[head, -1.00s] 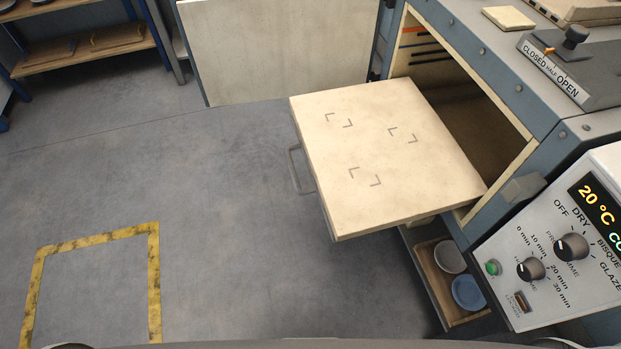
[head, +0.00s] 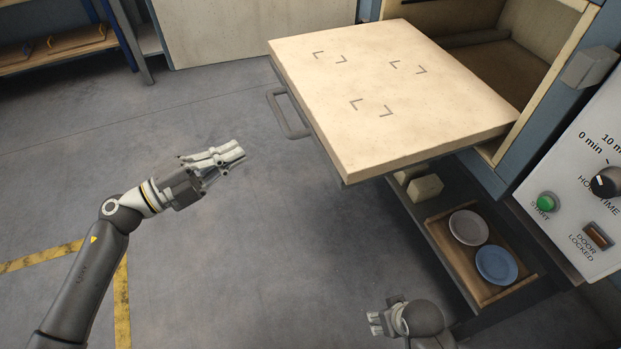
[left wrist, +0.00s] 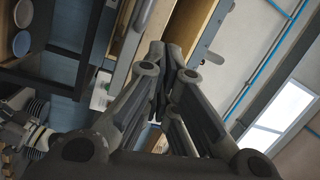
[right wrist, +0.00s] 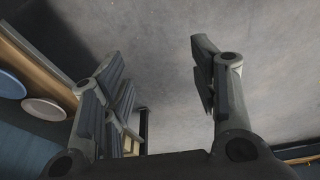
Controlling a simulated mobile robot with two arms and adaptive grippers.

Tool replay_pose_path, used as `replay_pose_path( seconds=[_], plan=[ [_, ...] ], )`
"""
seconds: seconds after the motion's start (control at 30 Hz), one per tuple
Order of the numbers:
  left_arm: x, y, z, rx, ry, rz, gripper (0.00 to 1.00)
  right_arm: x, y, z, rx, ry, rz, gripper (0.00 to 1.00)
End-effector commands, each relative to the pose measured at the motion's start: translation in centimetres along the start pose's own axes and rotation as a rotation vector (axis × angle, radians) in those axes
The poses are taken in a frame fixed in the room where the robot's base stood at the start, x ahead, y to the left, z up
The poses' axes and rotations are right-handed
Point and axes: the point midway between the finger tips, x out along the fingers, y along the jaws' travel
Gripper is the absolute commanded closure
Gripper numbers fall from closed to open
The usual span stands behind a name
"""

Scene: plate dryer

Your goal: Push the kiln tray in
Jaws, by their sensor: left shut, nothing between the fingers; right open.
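The kiln tray (head: 400,100) is a flat, pale cream slab with three sets of corner marks on top. It is pulled out to the left from the open kiln chamber (head: 500,70), with its right end still inside the opening. A grey handle (head: 288,115) sits on its left front edge. My left gripper (head: 240,158) is shut and empty, to the left of the handle and apart from it. It also shows in the left wrist view (left wrist: 172,50). My right gripper (head: 376,322) is low at the bottom, below the tray; in the right wrist view (right wrist: 160,75) it is open and empty.
Under the tray a wooden shelf box (head: 440,240) holds a grey plate (head: 469,227) and a blue plate (head: 497,264). The control panel (head: 570,190) stands at the right. A shelf (head: 60,50) is at the back left. The floor to the left is clear.

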Motion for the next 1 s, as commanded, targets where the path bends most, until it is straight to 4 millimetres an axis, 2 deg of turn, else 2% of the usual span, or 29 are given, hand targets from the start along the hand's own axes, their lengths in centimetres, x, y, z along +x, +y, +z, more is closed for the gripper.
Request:
replay_pose_path(
  seconds=[0.03, 0.1, 0.2, 0.33, 0.43, 0.77, 1.0],
  plan=[
    [0.1, 0.8, -1.2, 0.067, 0.054, 0.03, 1.0, 0.5, 0.0, 0.0, 0.001, 0.01, 0.001, 0.45],
    [0.2, 0.8, -2.9, 0.136, 0.111, 0.069, 1.0, -0.3, 0.1, -0.2, 0.002, 0.016, 0.003, 0.45],
    [0.2, 0.8, -4.4, 0.2, 0.16, 0.108, 1.0, -1.2, 0.2, -0.5, 0.003, 0.021, 0.004, 0.45],
    [0.5, 0.8, -5.2, 0.229, 0.183, 0.127, 1.0, -1.9, 0.2, -0.5, 0.003, 0.022, 0.005, 0.45],
    [1.4, 0.7, -5.4, 0.23, 0.184, 0.125, 1.0, -1.9, 0.2, -0.6, 0.003, 0.021, 0.005, 0.45],
    [8.0, 1.6, -6.5, 0.228, 0.184, 0.122, 1.0, -1.9, 0.2, -0.6, 0.003, 0.023, 0.004, 0.45],
    [12.1, 2.3, -7.2, 0.227, 0.182, 0.123, 1.0, -2.6, 0.2, -0.8, 0.004, 0.03, 0.005, 0.45]
  ],
)
